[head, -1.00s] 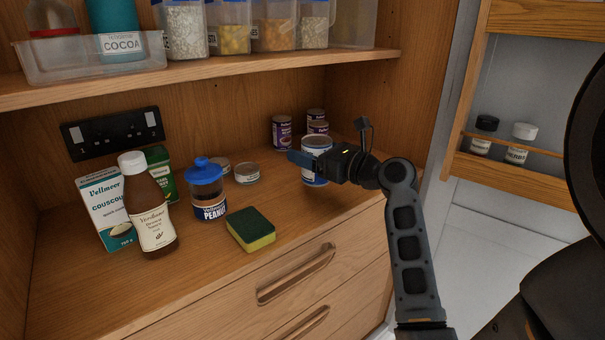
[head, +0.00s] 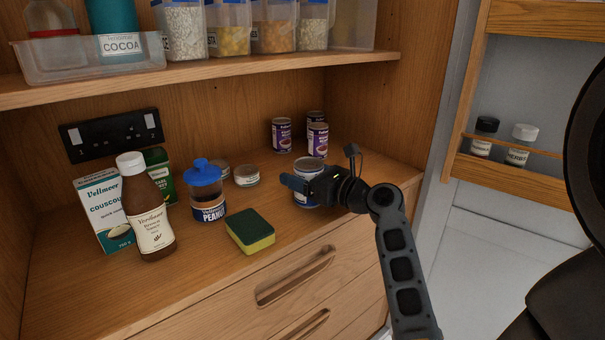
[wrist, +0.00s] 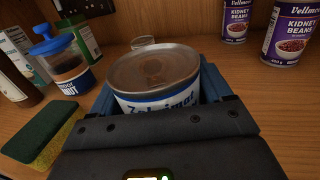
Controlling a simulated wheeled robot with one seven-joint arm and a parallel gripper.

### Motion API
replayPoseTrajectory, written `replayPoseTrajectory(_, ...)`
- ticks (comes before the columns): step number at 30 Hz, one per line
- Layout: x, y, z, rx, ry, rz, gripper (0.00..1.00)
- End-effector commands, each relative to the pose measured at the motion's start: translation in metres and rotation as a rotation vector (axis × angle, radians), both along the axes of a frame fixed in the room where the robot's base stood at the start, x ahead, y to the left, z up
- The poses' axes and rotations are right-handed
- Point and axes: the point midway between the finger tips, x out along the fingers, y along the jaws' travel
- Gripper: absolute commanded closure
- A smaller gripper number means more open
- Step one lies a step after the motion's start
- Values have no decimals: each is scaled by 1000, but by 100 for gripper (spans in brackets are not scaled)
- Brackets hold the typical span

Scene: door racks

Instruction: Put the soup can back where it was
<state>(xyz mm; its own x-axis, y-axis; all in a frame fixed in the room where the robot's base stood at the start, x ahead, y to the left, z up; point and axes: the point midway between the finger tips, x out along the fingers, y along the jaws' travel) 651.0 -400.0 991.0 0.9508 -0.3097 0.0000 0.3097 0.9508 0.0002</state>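The soup can (head: 305,170) is a wide tin with a blue and white label and a bare metal lid. In the wrist view the can (wrist: 153,75) is upright between the two blue fingers, its product name not readable as soup. My gripper (head: 298,184) is shut around it near the counter's front edge, right of the sponge.
Purple kidney bean cans (head: 317,140) stand at the back right. A sponge (head: 250,231), a peanut jar (head: 208,207), a brown bottle (head: 148,215) and a short tin (head: 247,176) are to the left. The shelf (head: 230,73) overhangs behind. Bare counter lies between the held can and the bean cans.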

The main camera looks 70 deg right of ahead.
Motion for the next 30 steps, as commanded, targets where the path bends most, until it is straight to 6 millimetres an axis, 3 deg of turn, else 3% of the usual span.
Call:
replayPoseTrajectory(6, 0, 0, 0, 0, 0, 0, 0)
replayPoseTrajectory(16, -2, 1, 3, -1, 0, -1, 0)
replayPoseTrajectory(20, -18, 6, 2, 0, 1, -2, 0)
replayPoseTrajectory(30, -83, 27, 2, 1, 1, -1, 0)
